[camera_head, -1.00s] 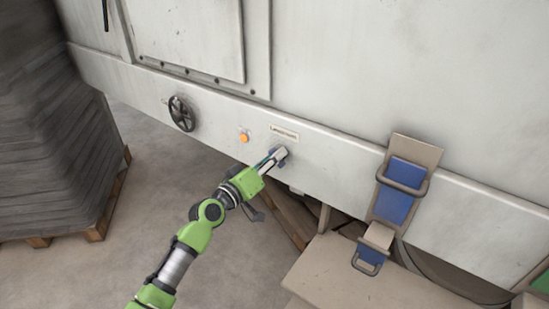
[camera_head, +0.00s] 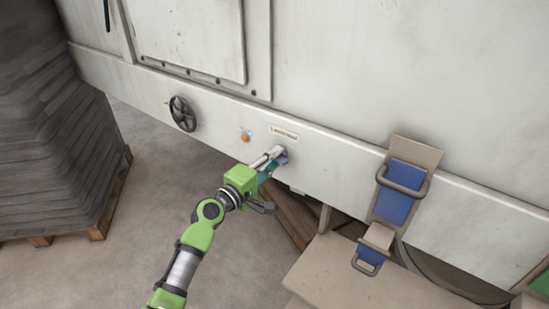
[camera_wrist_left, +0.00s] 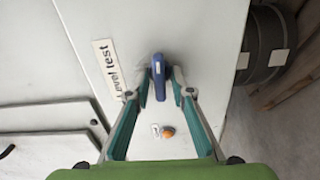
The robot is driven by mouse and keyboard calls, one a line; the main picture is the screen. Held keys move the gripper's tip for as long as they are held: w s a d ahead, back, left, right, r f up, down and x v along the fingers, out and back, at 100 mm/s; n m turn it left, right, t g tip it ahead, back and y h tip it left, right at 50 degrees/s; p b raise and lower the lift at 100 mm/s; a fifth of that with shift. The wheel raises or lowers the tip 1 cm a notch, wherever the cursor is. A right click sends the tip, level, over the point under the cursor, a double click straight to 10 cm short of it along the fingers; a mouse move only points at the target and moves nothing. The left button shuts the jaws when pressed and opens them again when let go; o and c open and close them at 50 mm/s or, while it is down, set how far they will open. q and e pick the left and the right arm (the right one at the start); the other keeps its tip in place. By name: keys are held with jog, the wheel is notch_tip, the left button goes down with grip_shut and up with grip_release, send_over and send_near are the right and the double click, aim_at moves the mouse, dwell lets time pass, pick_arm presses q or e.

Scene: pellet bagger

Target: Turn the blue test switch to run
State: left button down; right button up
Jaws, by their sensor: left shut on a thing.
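The blue test switch (camera_head: 284,155) is on the pale front rail of the machine, just below a small label (camera_head: 284,133). In the left wrist view the label (camera_wrist_left: 108,68) reads "Level test", and the blue switch handle (camera_wrist_left: 158,72) stands between my fingertips. My left gripper (camera_head: 277,157) is at the rail, shut on the switch handle. In the left wrist view the gripper (camera_wrist_left: 162,86) has one finger on each side of the handle. The fingers partly hide the switch in the head view. I cannot read any position marks. My right gripper is not in view.
An orange lamp or button (camera_head: 245,137) is left of the switch. A black handwheel (camera_head: 182,113) is farther left on the rail. A blue-and-tan bracket with handles (camera_head: 395,200) stands at right, above a tan box (camera_head: 340,275). Stacked grey sacks (camera_head: 45,130) stand at far left.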

pick_arm(q)
jog(key=shift+n, duration=0.3)
jog(key=shift+f, duration=0.1)
jog(key=c, duration=2.1)
grip_release()
jog(key=shift+c, duration=0.2)
jog(key=v, duration=1.2)
